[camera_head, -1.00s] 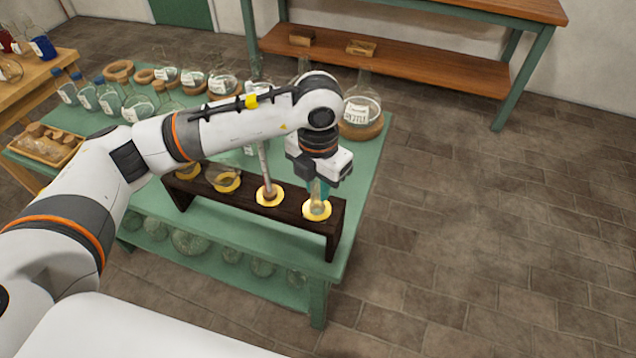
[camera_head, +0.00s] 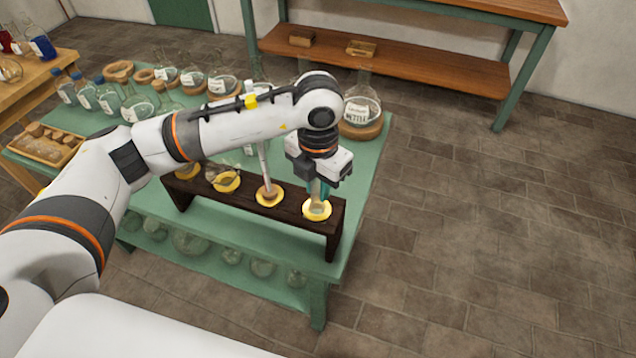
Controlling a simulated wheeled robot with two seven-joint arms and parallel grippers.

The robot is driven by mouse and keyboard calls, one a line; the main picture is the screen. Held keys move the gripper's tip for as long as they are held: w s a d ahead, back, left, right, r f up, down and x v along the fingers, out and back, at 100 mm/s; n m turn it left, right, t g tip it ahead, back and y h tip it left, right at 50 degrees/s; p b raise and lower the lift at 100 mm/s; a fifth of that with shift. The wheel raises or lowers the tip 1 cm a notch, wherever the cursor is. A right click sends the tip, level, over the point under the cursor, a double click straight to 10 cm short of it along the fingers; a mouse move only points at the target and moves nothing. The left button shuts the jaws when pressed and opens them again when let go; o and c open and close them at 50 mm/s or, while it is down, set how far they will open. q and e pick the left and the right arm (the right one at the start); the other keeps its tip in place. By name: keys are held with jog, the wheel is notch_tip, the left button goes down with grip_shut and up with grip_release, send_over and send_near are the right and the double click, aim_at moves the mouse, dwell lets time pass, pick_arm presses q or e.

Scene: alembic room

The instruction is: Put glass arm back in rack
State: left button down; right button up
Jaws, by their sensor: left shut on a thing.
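The dark wooden rack (camera_head: 291,218) stands on the green table near its front right corner, with several yellow-rimmed holes. My left gripper (camera_head: 320,184) is above the rightmost hole, pointing down. It is shut on the glass arm (camera_head: 317,205), a clear piece that shows between the fingers and the yellow ring (camera_head: 317,213). The glass arm's lower end appears within that ring; how deep it sits I cannot tell. A rod (camera_head: 266,175) stands in the hole to the left, and a curved glass piece (camera_head: 226,178) in the one beyond. My right gripper is out of view.
A labelled flask (camera_head: 361,110) on a cork ring stands behind the gripper on the green table (camera_head: 365,175). Several flasks and cork rings line the back left. A shelf unit (camera_head: 430,70) stands behind. The floor to the right is clear.

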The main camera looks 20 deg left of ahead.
pick_arm(q)
jog(key=c, duration=1.1)
grip_release()
jog(key=shift+c, duration=0.2)
jog(key=shift+o, duration=0.4)
jog(key=o, duration=0.3)
notch_tip(320, 180, up, 7)
jog(key=p, duration=0.3)
jog(key=shift+f, duration=0.1)
